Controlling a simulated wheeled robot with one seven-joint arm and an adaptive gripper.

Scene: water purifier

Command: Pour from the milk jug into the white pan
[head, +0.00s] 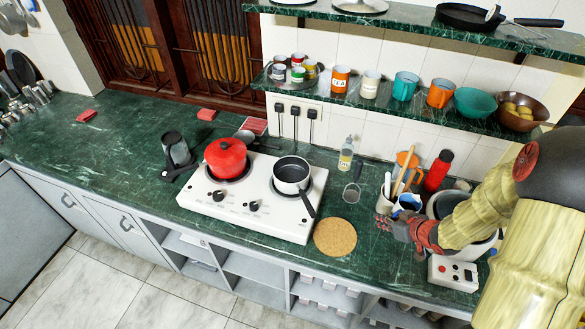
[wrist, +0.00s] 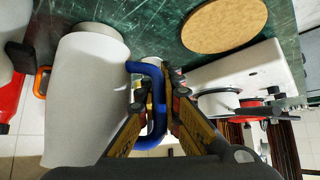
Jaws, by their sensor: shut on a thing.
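The milk jug is a white vessel (wrist: 85,95) with a blue handle (wrist: 150,70), large at the left of the wrist view. In the head view its blue part (head: 409,201) shows just above my gripper (head: 388,222), and most of the jug is hidden. My gripper (wrist: 160,90) is shut on the blue handle. The white pan (head: 291,180), with a dark inside and a black handle, sits on the right burner of the white stove, left of my gripper. I cannot tell whether the jug touches the counter.
A round cork mat (head: 335,237) lies between stove (head: 240,215) and gripper. A red pot (head: 226,155) is on the left burner. A utensil holder (head: 389,190), red bottle (head: 438,170) and soap bottle (head: 346,155) stand behind. A shelf (head: 420,112) with mugs and bowls overhangs the back.

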